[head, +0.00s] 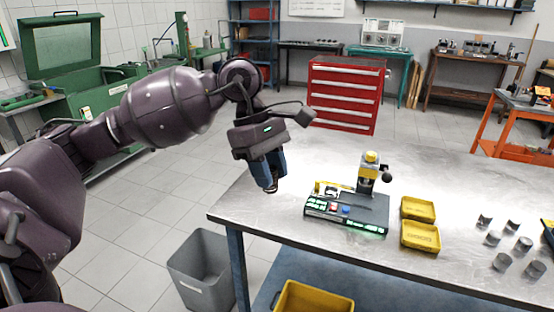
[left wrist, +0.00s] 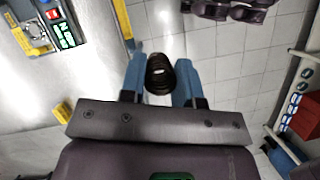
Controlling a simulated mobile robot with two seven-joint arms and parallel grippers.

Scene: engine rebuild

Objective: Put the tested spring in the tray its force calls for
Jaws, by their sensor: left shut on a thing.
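My left gripper (head: 270,184) is shut on a dark coil spring (left wrist: 160,76), held between its blue fingers in the left wrist view. In the head view the gripper is above the table's left part, left of the spring tester (head: 350,209), and the spring shows only as a small dark bit at the fingertips. The tester has a yellow-topped press, lit green displays, and red and blue buttons. Two small yellow trays stand right of it, a far one (head: 418,208) and a near one (head: 420,237). Their labels are too small to read. My right gripper is not in view.
The metal table (head: 290,175) has several grey cylinders (head: 493,238) at its right. A grey bin (head: 203,268) stands on the floor by the table's left end. A yellow crate (head: 312,299) sits on the lower shelf. A red drawer cabinet (head: 345,94) stands behind.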

